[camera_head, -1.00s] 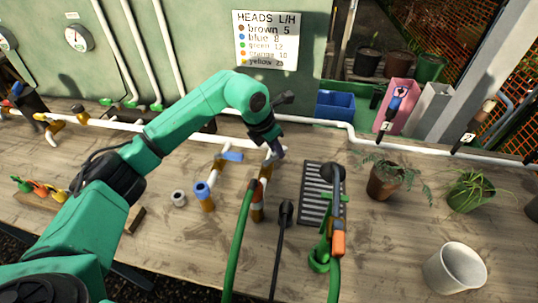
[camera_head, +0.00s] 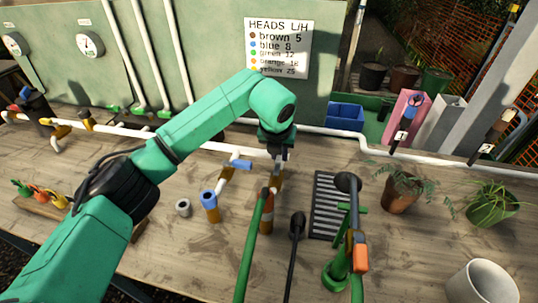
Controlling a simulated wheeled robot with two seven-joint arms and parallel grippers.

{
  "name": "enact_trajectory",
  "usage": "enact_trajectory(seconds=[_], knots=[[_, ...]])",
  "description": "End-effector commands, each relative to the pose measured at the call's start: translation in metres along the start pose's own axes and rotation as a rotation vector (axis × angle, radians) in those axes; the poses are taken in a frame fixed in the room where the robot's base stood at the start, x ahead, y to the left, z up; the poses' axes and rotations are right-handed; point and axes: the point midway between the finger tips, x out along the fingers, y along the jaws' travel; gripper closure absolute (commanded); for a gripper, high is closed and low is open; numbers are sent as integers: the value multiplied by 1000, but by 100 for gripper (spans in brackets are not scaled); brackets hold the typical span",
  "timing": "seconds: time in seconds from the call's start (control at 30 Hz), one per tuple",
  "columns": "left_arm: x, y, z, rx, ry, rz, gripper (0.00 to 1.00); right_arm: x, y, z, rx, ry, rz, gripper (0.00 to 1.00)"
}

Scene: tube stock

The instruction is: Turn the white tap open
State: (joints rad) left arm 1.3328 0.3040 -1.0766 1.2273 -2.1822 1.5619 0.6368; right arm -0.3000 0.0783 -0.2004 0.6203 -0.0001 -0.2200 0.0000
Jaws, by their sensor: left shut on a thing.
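The tap under my left gripper stands on the white pipe near the middle of the bench, with a brass-brown body (camera_head: 276,181). Its handle is mostly hidden by my fingers, so I cannot clearly see its colour or angle. My left gripper (camera_head: 279,157) points down over the top of this tap and is shut on its handle. A neighbouring tap with a blue handle (camera_head: 237,164) stands just to the left, apart from the gripper. My right gripper is not in view.
A green hose (camera_head: 250,245) with an orange-brown end and a black-headed rod (camera_head: 297,226) lie in front of the tap. A green stand with an orange-ended sprayer (camera_head: 360,255), potted plants (camera_head: 399,191) and a white pot (camera_head: 482,284) are to the right.

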Motion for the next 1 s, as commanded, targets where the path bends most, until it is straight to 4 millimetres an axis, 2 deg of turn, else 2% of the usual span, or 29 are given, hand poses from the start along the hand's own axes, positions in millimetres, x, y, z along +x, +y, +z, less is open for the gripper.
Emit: enact_trajectory(seconds=[0.47,0.5,0.53,0.57,0.87,1.0], knots=[[-2,-2,3,-9,-8,3,100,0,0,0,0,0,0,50],[-2,-2,3,-9,-8,3,63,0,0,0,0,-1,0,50],[-2,-2,3,-9,-7,3,51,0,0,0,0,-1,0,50],[-2,-2,3,-9,-7,3,48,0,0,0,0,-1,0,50],[-1,-3,1,-6,-3,3,48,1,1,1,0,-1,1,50],[-16,-3,2,-6,-7,2,48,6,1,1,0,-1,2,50]])
